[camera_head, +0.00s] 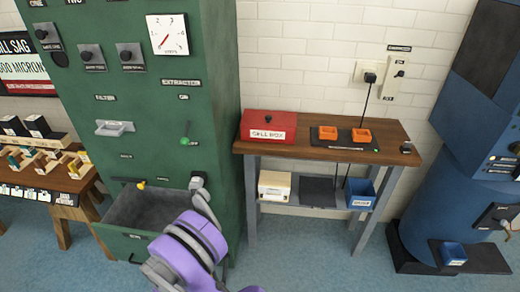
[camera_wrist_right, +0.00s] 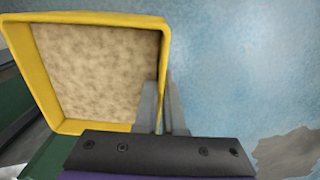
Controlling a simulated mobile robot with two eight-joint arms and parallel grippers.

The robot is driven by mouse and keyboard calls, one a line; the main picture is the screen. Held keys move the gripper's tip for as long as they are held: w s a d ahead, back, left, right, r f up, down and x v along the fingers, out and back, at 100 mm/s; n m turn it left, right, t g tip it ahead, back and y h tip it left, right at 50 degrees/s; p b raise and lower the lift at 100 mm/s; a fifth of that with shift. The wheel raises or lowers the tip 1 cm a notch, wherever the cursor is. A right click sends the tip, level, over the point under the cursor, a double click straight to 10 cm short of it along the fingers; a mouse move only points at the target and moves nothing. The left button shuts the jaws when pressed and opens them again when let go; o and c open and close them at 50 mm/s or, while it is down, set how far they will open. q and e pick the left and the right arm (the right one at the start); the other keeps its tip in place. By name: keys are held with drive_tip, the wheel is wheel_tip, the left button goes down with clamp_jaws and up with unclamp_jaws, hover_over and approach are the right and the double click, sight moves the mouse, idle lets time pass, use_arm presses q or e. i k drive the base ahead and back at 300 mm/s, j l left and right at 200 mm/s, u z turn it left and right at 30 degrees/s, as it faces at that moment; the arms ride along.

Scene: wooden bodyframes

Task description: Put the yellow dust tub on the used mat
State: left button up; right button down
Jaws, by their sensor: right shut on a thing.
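The yellow dust tub (camera_wrist_right: 98,126), a square tub with tan dust in it, fills the upper left of the right wrist view. My right gripper (camera_wrist_right: 163,90) is shut on the tub's right wall near its lower corner. No mat label is legible as "used". A dark mat (camera_head: 318,191) lies bare on the side table's lower shelf. Another dark mat (camera_head: 330,140) on the tabletop bears two orange tubs. My left gripper is not in view.
The open drawer (camera_head: 122,243) juts from the green cabinet (camera_head: 150,100). The wooden side table (camera_head: 390,157) also holds a red box (camera_head: 268,121), a cream box (camera_head: 274,184) and a blue bin (camera_head: 360,193). Blue floor lies open in front.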

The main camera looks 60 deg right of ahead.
sight(317, 191)
drive_tip(key=k+l+z, duration=0.1)
drive_tip(key=z, duration=0.4)
drive_tip(key=l+z, duration=0.9)
drive_tip(key=l, duration=0.75)
drive_tip(key=i+l+z, duration=0.15)
drive_tip(key=l, duration=0.25)
